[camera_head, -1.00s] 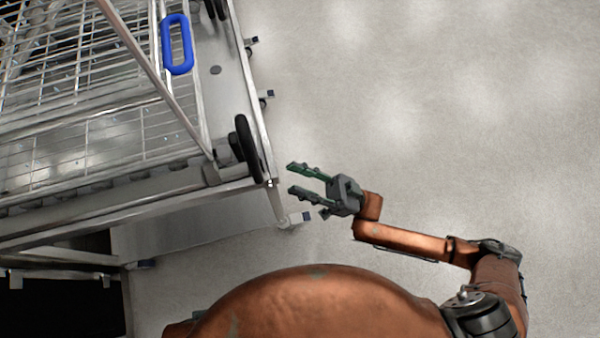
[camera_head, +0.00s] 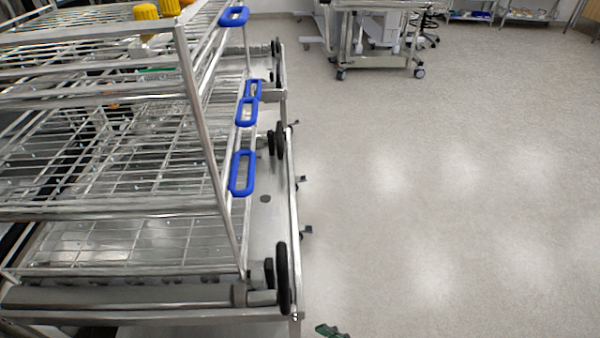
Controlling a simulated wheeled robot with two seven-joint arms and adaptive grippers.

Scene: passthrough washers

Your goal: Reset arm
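Only a green fingertip of my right gripper (camera_head: 330,331) shows at the bottom edge, just right of the near corner of the metal rack cart. The rest of that gripper and its arm are out of the picture, so its opening cannot be read. It appears apart from the cart's edge, over the floor. My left gripper and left arm are not in view.
A wire-shelf rack cart (camera_head: 215,170) with blue handles (camera_head: 242,173) and black wheels (camera_head: 283,278) fills the left side. Yellow-capped items (camera_head: 146,12) sit on top. A wheeled table (camera_head: 378,45) stands at the back. The grey floor (camera_head: 450,190) on the right is clear.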

